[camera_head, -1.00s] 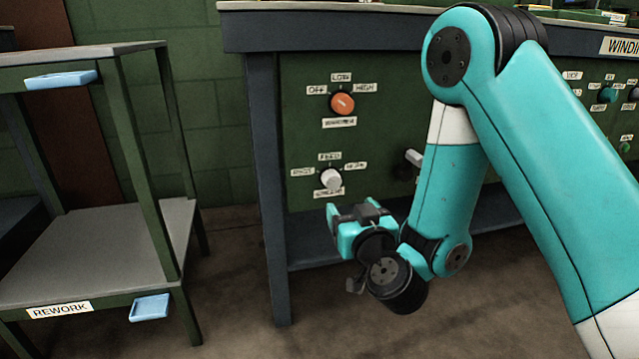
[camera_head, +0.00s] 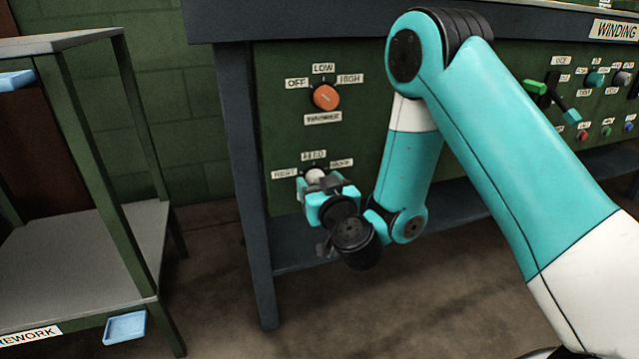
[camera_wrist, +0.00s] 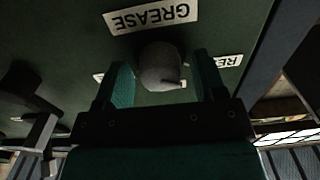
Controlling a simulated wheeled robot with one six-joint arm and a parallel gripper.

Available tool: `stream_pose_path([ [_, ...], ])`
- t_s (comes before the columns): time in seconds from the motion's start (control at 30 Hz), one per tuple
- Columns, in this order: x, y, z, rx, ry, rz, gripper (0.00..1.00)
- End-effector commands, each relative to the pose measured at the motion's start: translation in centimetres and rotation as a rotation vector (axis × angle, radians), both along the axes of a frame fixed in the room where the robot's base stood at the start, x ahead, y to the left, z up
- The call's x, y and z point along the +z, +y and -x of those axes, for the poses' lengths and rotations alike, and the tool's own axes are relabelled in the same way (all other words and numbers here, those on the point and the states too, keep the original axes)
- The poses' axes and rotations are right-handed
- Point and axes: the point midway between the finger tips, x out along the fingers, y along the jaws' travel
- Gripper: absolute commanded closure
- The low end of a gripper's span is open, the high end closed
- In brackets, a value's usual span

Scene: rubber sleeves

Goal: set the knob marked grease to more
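In the head view the knob (camera_head: 314,175) shows just above my gripper (camera_head: 318,187), with a REST label (camera_head: 285,174) at left and a blurred label, seemingly MORE (camera_head: 342,163), at right. My gripper (camera_wrist: 163,73) is open, its fingers on either side of the knob with visible gaps. The GREASE label is hidden in the head view.
An orange knob (camera_head: 325,97) with OFF, LOW and HIGH labels is above on the same panel. A green-handled lever (camera_head: 550,98) and more controls are farther right. The bench leg (camera_head: 250,190) stands left of the panel; a REWORK shelf (camera_head: 80,255) is at far left.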

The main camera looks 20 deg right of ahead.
Motion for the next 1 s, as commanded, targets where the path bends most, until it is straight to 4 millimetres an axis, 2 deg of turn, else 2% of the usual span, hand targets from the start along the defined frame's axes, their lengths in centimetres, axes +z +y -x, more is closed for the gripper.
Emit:
stream_pose_path([
  [0.03,0.0,0.03,0.0,0.0,0.0,0.0,0.48],
  [0.17,0.0,0.0,0.0,0.0,0.0,0.0,0.78],
  [0.2,0.0,0.0,0.0,0.0,0.0,0.0,0.81],
  [0.57,0.1,-0.09,0.03,0.0,0.001,-0.05,0.81],
  [0.77,0.2,-0.17,0.04,-0.001,0.001,-0.168,0.81],
  [1.0,0.17,-0.18,0.05,-0.002,0.003,-0.382,0.81],
])
